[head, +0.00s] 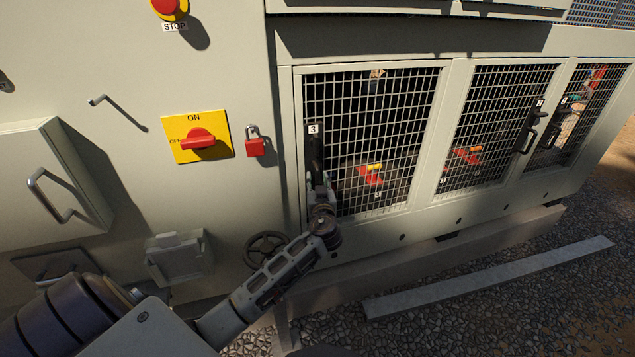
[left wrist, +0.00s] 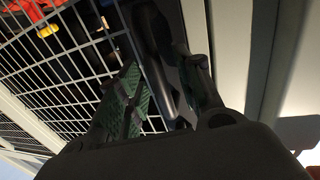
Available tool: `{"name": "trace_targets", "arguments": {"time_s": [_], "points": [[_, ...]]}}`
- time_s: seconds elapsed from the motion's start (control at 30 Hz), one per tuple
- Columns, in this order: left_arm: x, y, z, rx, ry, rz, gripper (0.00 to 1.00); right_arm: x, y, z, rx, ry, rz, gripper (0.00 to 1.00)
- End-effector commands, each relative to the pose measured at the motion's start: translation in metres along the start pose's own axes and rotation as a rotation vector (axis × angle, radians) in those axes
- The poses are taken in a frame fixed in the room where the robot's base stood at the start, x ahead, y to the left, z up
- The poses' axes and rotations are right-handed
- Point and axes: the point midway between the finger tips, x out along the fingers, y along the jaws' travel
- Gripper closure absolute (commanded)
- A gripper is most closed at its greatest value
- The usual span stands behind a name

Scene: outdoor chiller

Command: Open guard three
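Guard three (head: 400,120) is the large mesh door left of the other guards, marked with a "3" label (head: 313,129). It sits shut in its frame. Its black upright handle (head: 315,152) is at the door's left edge. My left gripper (head: 319,182) is at the handle's lower part. In the left wrist view, the open fingers (left wrist: 165,90) stand on either side of the black handle (left wrist: 155,45), with a gap showing by the green-padded finger. Contact with the other finger is unclear. My right gripper is not in view.
Two more mesh guards with black handles (head: 531,140) stand to the right. A yellow switch plate (head: 182,152), a red padlock (head: 254,146) and a handwheel (head: 266,249) are left of guard three. A grey strip (head: 490,277) lies on the gravel.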

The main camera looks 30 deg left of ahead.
Motion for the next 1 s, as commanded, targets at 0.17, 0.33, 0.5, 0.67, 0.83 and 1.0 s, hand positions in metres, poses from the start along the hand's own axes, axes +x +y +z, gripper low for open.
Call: {"name": "trace_targets", "arguments": {"time_s": [0.17,0.33,0.5,0.67,0.83,1.0], "points": [[0.0012,0.0000,-0.0003,0.000,0.000,0.000,0.65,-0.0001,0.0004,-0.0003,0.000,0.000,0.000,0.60],[0.0011,0.0000,-0.0004,0.000,0.001,0.000,0.70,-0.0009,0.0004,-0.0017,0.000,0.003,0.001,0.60],[0.0010,0.0000,-0.0004,0.000,0.001,0.000,0.92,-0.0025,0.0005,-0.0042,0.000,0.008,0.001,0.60],[0.0009,0.0000,-0.0003,0.000,0.000,0.000,1.00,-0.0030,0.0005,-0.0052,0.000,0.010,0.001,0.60],[0.0009,0.0000,-0.0003,0.000,0.000,0.000,1.00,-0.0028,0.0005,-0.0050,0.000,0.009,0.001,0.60],[0.0007,0.0001,-0.0001,0.000,0.000,-0.001,1.00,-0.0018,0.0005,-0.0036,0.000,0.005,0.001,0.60]]}}
